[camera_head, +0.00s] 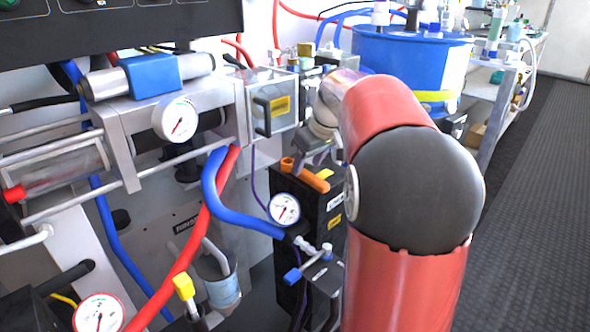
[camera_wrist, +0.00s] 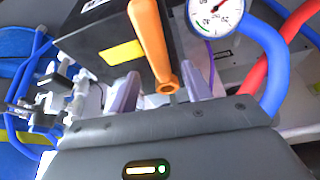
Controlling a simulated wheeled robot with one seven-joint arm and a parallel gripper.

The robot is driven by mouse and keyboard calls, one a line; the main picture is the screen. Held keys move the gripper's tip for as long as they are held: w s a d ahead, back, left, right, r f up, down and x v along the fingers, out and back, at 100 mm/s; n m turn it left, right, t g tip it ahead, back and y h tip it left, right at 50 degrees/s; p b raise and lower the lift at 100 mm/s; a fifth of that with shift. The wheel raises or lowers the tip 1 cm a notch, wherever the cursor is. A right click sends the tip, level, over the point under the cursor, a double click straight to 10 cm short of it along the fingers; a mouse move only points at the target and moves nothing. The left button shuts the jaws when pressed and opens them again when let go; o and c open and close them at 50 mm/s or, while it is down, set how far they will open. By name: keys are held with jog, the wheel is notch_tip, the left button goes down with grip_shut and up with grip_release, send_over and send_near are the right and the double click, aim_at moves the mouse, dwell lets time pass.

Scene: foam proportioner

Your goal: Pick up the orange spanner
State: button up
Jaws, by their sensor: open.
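The orange spanner (camera_head: 308,177) lies on top of a black box (camera_head: 312,208) in the middle of the head view. In the wrist view the spanner (camera_wrist: 150,42) runs from the top edge down to a ring end between my fingertips. My gripper (camera_head: 314,158) is open, close above the spanner in the head view. In the wrist view the two grey fingers of my gripper (camera_wrist: 163,92) stand on either side of the spanner's ring end, with gaps visible. I cannot tell the exact height between fingers and spanner.
A pressure gauge (camera_head: 284,209) and a blue hose (camera_head: 226,196) sit left of the black box. The gauge also shows in the wrist view (camera_wrist: 214,12). A clear-fronted box (camera_head: 273,103) stands behind to the left, and a blue drum (camera_head: 408,58) behind to the right.

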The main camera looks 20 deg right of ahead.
aim_at(304, 175)
jog(key=shift+x, duration=1.2)
jog(key=shift+f, duration=0.2)
jog(key=shift+c, duration=0.4)
grip_shut()
